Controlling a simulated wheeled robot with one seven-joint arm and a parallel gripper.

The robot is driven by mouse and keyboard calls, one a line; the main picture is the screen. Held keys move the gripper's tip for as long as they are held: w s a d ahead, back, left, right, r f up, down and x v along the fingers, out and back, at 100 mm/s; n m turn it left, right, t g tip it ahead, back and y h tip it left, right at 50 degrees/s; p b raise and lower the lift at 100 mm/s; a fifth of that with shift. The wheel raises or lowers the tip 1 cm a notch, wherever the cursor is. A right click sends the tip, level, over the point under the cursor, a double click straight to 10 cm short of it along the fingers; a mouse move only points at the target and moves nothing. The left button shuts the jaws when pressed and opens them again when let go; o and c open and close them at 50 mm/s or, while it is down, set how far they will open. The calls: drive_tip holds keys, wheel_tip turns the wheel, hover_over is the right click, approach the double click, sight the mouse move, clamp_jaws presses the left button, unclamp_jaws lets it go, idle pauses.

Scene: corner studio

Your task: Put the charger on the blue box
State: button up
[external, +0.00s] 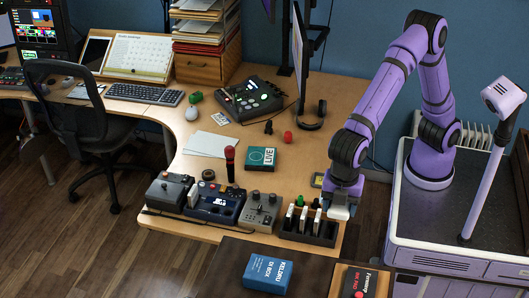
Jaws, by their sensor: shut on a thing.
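The charger (300,236) looks to be the black slotted unit with several pale upright pieces in it, at the front right edge of the wooden desk. My gripper (341,212) points down at its right end and is shut there. The jaws hide the grip itself, and I cannot tell whether the unit is lifted off the desk. The blue box (268,274), with white lettering, lies flat on the dark lower surface in front of the desk, below and left of my gripper. Its top is bare.
A grey pedal (260,211), a dark blue unit (214,203) and another device (167,190) stand in a row left of the charger. A red microphone (230,163) stands behind them. A black and red box (359,281) lies right of the blue box, with dark surface clear between them.

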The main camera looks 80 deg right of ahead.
drive_tip(key=f, duration=0.4)
drive_tip(key=shift+s+a+f, duration=0.15)
drive_tip(key=shift+a+f, duration=0.05)
drive_tip(key=shift+f, duration=0.1)
hover_over(283, 262)
wheel_tip(283, 262, down, 2)
drive_tip(key=shift+f, duration=1.7)
drive_tip(key=shift+f, duration=0.1)
drive_tip(key=o, duration=1)
wheel_tip(283, 262, up, 12)
drive_tip(key=shift+r, duration=0.1)
